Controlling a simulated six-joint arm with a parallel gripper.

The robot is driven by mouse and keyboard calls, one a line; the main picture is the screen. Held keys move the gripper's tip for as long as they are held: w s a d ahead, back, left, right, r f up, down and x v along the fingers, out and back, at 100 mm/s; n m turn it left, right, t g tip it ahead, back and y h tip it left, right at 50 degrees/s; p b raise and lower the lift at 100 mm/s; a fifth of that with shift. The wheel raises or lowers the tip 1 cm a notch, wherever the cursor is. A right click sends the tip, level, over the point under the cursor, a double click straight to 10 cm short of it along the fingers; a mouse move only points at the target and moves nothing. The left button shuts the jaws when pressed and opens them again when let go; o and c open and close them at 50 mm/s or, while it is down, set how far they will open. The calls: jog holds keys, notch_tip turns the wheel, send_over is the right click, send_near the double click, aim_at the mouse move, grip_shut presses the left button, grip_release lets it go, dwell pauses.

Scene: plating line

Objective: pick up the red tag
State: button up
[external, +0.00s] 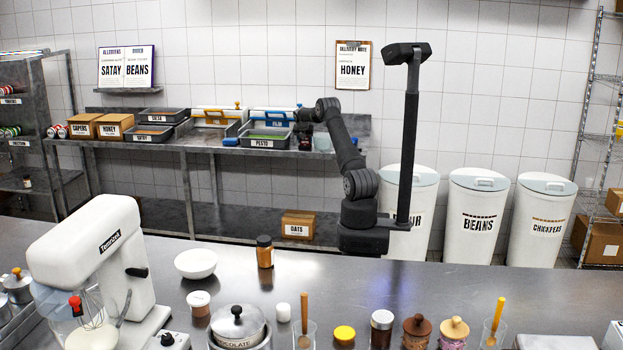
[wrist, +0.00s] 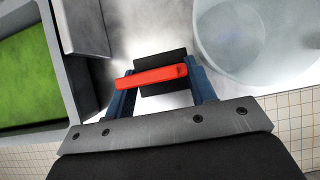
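The red tag (wrist: 150,77) shows in the wrist view as a narrow red bar. It spans the gap between the two blue fingers of my gripper (wrist: 155,80), and its left end overlaps the left finger. The fingers stand apart; I cannot tell whether they press on the tag or only stand around it. A black block (wrist: 160,57) shows behind the tag. In the external view my gripper (external: 300,118) is over the back shelf, near the Pesto tray, small and partly hidden by my arm. I cannot make out the tag there.
The Pesto tray (external: 263,147) has green contents; a green-filled tray (wrist: 25,80) is at left in the wrist view. A clear round vessel (wrist: 245,40) is close on the right there. Dark jars (external: 306,143) stand below my gripper. White bins (external: 471,215) stand right of my arm.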

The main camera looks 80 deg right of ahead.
jog(key=c, duration=0.3)
jog(key=shift+r, duration=0.1)
